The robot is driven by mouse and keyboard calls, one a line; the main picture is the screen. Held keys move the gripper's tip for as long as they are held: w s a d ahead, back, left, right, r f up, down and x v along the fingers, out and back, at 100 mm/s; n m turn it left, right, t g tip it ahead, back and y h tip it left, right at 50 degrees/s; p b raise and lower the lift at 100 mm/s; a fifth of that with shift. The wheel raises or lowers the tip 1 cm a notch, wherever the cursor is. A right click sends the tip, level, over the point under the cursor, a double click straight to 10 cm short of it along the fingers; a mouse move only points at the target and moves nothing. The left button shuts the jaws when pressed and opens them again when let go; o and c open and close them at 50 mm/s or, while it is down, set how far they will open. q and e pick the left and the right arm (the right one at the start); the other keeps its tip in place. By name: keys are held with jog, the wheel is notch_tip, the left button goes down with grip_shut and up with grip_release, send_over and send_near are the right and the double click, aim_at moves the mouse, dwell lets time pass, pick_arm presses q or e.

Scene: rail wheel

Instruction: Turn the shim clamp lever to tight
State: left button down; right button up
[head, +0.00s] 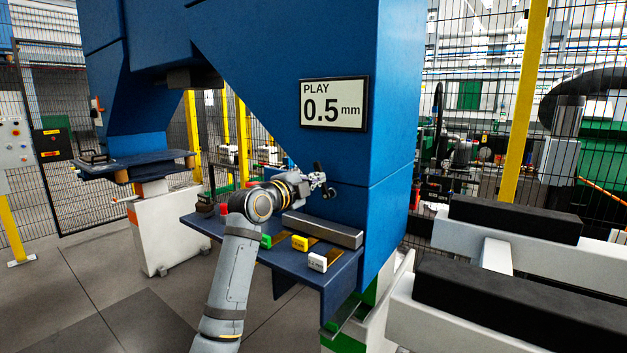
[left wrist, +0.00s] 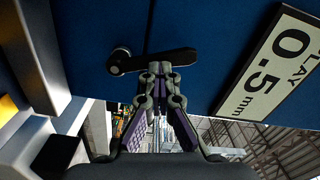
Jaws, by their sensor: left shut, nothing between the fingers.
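The shim clamp lever (left wrist: 180,60) is a short black arm with a round pivot knob at its left end in the left wrist view. It lies nearly level there, against the blue machine face. In the head view the dark lever (head: 321,168) is small, beside my gripper. My left gripper (left wrist: 160,69) is shut and empty, its fingertips at the lower edge of the lever's middle. I cannot tell whether they touch it. In the head view my left gripper (head: 314,179) is in front of the blue column. My right gripper is not in view.
A display (head: 334,103) on the blue column reads PLAY 0.5 mm. Below, a blue shelf (head: 287,277) holds a grey bar (head: 325,230) and shims with green (head: 266,240), yellow (head: 300,243) and white (head: 318,262) handles. Black-topped beams (head: 515,218) stand at right.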

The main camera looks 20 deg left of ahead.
pick_arm(q)
jog(key=shift+r, duration=0.2)
dwell(0.7)
jog(key=c, duration=1.4)
grip_release()
jog(key=shift+f, duration=0.1)
jog(key=o, duration=0.7)
jog(key=shift+w+d+f, duration=0.3)
jog(key=shift+w+f, duration=0.05)
jog(key=shift+w, duration=0.15)
jog(key=o, duration=0.7)
jog(key=shift+a, duration=0.1)
jog(key=v, duration=1.2)
